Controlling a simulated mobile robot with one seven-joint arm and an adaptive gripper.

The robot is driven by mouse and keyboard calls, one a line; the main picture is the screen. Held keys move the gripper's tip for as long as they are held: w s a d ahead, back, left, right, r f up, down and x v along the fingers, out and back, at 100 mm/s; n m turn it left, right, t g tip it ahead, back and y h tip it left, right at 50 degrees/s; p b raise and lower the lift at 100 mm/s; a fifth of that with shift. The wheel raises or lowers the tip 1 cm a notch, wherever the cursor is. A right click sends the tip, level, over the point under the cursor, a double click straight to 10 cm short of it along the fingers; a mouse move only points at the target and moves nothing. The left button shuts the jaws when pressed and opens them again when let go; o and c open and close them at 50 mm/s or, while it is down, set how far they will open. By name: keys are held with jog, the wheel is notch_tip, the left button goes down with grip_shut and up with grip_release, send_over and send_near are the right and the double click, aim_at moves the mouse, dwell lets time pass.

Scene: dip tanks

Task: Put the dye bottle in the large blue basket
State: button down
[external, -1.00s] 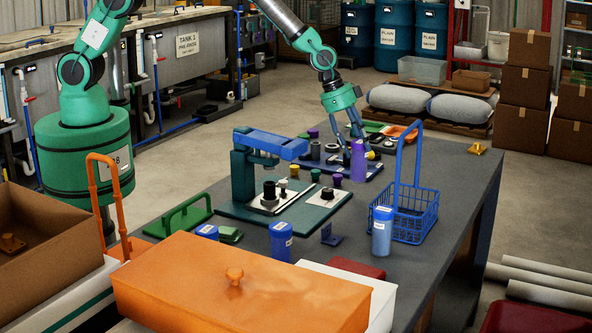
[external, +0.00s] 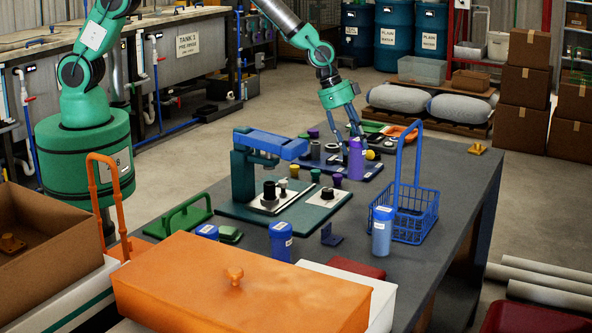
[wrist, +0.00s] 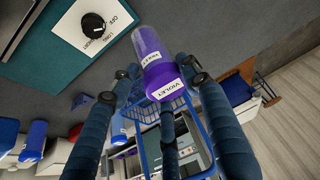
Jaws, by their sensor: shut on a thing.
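The dye bottle is violet, with a clear upper part in the wrist view and labels reading VIOLET (wrist: 163,82). It also shows in the external view (external: 356,160), above the far part of the dark table. My gripper (external: 358,143) is shut on it; in the wrist view the fingers (wrist: 160,80) lie around its sides. The large blue basket (external: 415,217) is a wire basket with a tall upright handle, on the table nearer the camera and to the right of the bottle. Part of the basket also shows beyond the bottle in the wrist view (wrist: 147,108).
A blue-capped canister (external: 381,238) stands right by the basket's left side. A teal press (external: 243,175) on a base plate stands left of the basket. Small pots and a dark tray (external: 335,172) lie near the bottle. Bare table lies right of the basket.

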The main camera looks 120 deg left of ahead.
jog(key=s+d+r+m+h+b, duration=0.1)
jog(key=d+r+m+b, duration=0.2)
jog(key=d+r, duration=0.3)
jog(key=shift+d+r+m, duration=0.3)
jog(key=shift+d+r, duration=0.1)
jog(key=shift+d, duration=0.7)
jog(key=w+d, duration=0.2)
jog(key=w, duration=1.6)
notch_tip(320, 180, down, 8)
jog(key=shift+d+f+p, duration=0.15)
jog(key=shift+f+p, duration=0.05)
jog(key=shift+p, duration=0.2)
jog(key=shift+f, duration=1.95)
